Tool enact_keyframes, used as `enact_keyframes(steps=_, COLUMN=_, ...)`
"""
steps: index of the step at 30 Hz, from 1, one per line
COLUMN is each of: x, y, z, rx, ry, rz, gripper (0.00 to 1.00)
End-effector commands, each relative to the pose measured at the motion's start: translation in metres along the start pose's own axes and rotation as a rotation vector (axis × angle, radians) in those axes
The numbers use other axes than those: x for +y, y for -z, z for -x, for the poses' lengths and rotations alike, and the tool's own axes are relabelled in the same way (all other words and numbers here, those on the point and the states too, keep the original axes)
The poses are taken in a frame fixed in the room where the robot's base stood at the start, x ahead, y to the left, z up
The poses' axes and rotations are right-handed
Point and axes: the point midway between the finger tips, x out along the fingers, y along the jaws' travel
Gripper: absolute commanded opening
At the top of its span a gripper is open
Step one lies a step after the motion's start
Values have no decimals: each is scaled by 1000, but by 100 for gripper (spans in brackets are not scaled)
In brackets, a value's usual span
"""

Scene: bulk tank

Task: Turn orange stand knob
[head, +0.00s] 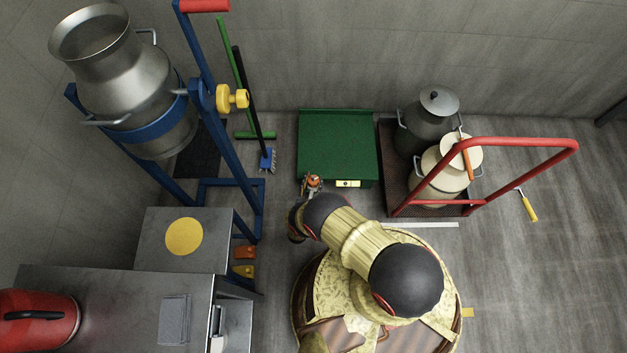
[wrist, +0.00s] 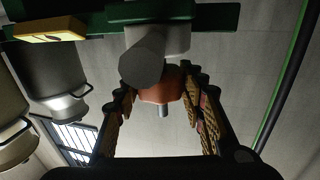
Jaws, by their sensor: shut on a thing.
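The orange knob (wrist: 160,92) sits under the edge of the green stand (head: 338,145), with a metal stem poking out of it. A grey cylinder (wrist: 143,55) partly covers it in the wrist view. My gripper (wrist: 160,86) has a patterned finger on each side of the knob and is shut on it. In the head view my gripper (head: 312,184) is at the stand's front edge, left of the yellow label (head: 348,184). The knob is small there and partly hidden by my fingers.
A cart with a red handle (head: 515,143) carries milk cans (head: 428,125) right of the stand. A blue frame (head: 225,150) holding a large can (head: 100,85) stands left. Open floor lies at right.

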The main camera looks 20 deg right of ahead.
Motion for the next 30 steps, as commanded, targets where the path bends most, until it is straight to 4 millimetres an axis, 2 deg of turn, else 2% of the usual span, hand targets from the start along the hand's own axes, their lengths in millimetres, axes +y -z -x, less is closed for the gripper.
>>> enact_keyframes(steps=10, x=0, y=0, z=0, rx=0, ry=0, rz=0, gripper=15)
enact_keyframes(steps=20, x=1, y=0, z=0, rx=0, ry=51, rz=1, gripper=15)
enact_keyframes(steps=30, x=3, y=0, z=-1, rx=-2, ry=262, rz=0, gripper=15)
